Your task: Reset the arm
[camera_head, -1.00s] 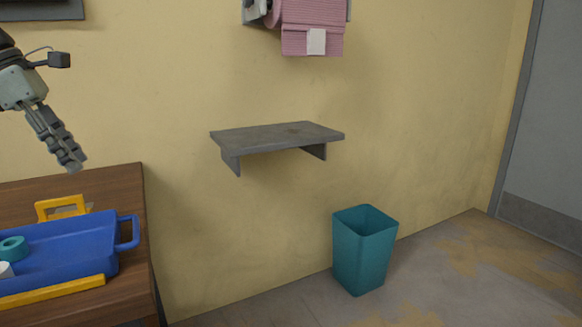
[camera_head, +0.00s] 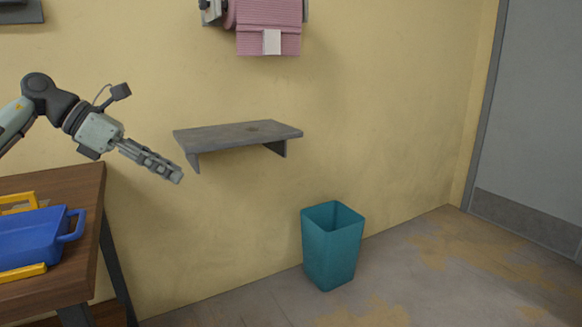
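My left arm comes in from the left, and its gripper (camera_head: 174,174) points down and to the right. It is in the air beside the left end of the grey wall shelf (camera_head: 236,133), above and to the right of the wooden table (camera_head: 85,190). Its fingers look close together, seen from the side, with nothing visible between them. I cannot tell whether they are fully shut. My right arm and gripper are not in view.
A blue tray (camera_head: 32,236) and yellow-handled items (camera_head: 18,202) are on the table at left. A teal bin (camera_head: 332,245) stands on the floor by the wall. A pink cloth (camera_head: 268,28) hangs above the shelf. A grey door (camera_head: 535,110) is at right; floor before it is clear.

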